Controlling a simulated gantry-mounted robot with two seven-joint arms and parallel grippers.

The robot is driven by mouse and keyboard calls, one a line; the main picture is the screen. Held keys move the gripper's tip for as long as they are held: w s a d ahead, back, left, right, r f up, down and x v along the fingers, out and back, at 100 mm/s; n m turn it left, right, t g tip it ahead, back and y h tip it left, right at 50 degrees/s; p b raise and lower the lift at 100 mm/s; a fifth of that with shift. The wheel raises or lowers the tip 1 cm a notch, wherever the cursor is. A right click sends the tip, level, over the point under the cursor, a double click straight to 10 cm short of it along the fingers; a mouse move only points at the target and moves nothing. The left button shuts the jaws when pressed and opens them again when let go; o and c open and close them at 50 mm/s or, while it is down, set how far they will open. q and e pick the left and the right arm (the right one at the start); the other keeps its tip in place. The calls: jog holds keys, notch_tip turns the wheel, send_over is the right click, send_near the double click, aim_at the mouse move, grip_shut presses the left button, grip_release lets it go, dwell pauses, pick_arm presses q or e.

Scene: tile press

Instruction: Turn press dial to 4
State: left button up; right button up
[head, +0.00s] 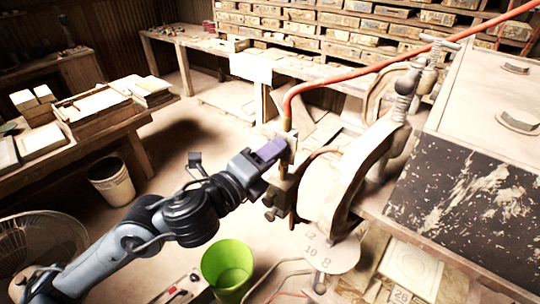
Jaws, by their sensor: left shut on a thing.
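The press dial (335,255) is a pale disc low on the front of the press, and the numbers 12, 10 and 8 can be read on it. The press (350,175) is a worn, curved cast body at the right of centre. My left gripper (284,149), with purple fingers, comes in from the left above and left of the dial. It is shut on the upright metal fitting (287,168) at the lower end of the orange pipe. The fingertips are partly hidden there, so the exact grip is unclear. My right gripper is out of view.
An orange pipe (345,75) rises to the upper right. A green bucket (227,265) stands on the floor below my left arm. A scuffed dark panel (465,200) fills the right. A bench with trays (95,105) stands at the left; open floor lies between.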

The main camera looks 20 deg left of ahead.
pick_arm(q)
jog(key=o, duration=1)
jog(key=shift+o, duration=0.2)
jog(key=shift+s, duration=0.15)
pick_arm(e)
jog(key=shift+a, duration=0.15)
